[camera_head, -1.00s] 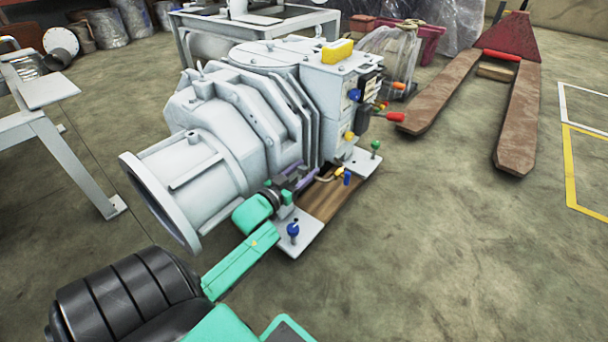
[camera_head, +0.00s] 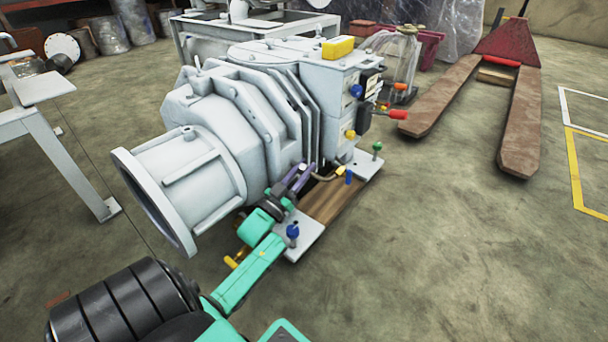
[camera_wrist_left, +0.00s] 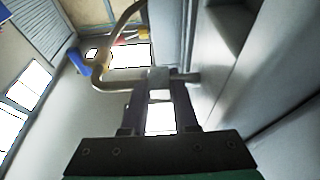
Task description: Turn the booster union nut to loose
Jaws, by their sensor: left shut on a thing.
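The large light-grey vacuum pump (camera_head: 215,140) stands on a low base plate. My left gripper (camera_head: 303,172) reaches in at its lower front side, with its purple fingers against the pump's underside piping. In the left wrist view, the two dark fingers (camera_wrist_left: 160,90) close around a small grey union nut (camera_wrist_left: 158,78) on a bent pipe (camera_wrist_left: 112,82). The nut sits between the fingertips, beside the pump's pale wall. In the head view the nut is too small and covered to make out. My right gripper is out of view.
A pallet jack (camera_head: 520,120) stands at the right. Floor is clear at lower right.

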